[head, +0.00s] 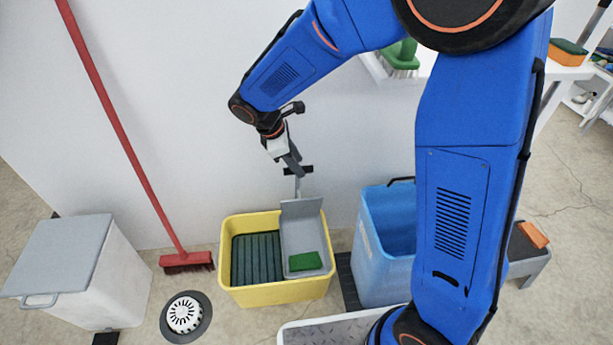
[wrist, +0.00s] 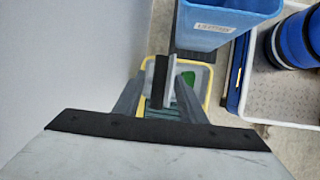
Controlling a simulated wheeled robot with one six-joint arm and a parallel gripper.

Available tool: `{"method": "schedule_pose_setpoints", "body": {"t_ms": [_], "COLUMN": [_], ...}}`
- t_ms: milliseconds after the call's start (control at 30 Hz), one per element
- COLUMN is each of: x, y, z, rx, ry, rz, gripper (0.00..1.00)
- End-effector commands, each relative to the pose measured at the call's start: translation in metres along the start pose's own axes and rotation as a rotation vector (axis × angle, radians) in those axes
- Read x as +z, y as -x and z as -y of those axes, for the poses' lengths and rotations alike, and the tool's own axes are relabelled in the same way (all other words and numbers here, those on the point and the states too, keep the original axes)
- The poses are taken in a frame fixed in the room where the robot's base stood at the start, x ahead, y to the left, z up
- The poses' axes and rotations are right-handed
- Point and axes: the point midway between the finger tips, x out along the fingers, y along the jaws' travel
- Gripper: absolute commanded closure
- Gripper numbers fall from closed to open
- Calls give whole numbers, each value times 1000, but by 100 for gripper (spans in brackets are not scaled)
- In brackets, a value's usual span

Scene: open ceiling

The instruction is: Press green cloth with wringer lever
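The green cloth (head: 305,261) lies flat in the grey wringer tray (head: 288,235) on the right side of the yellow bucket (head: 270,294). The wringer lever (head: 298,171) rises upright behind the tray, with a black crossbar on top. My gripper (head: 293,166) points down at the crossbar. In the wrist view, the grey fingers of my gripper (wrist: 160,96) stand apart, with the black lever grip (wrist: 158,80) showing between or just beyond them. I cannot tell whether they touch it. A bit of green cloth (wrist: 188,78) shows beyond the lever.
A blue bin (head: 372,250) stands right of the bucket. A white bin with a grey lid (head: 68,254) stands at left, near a floor drain (head: 185,315). A red broom (head: 125,140) leans on the white wall close behind the bucket.

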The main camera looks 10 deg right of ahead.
Motion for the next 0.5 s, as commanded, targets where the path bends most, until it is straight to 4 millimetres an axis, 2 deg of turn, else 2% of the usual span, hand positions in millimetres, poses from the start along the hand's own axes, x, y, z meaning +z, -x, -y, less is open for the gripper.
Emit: {"method": "schedule_pose_setpoints", "body": {"t_ms": [100,300,500], "x": [0,0,0], "y": [-22,-54,-74], "z": [0,0,0], "rx": [-2,-1,0], "ry": [2,1,0], "rz": [2,1,0], "gripper": [63,63,63]}}
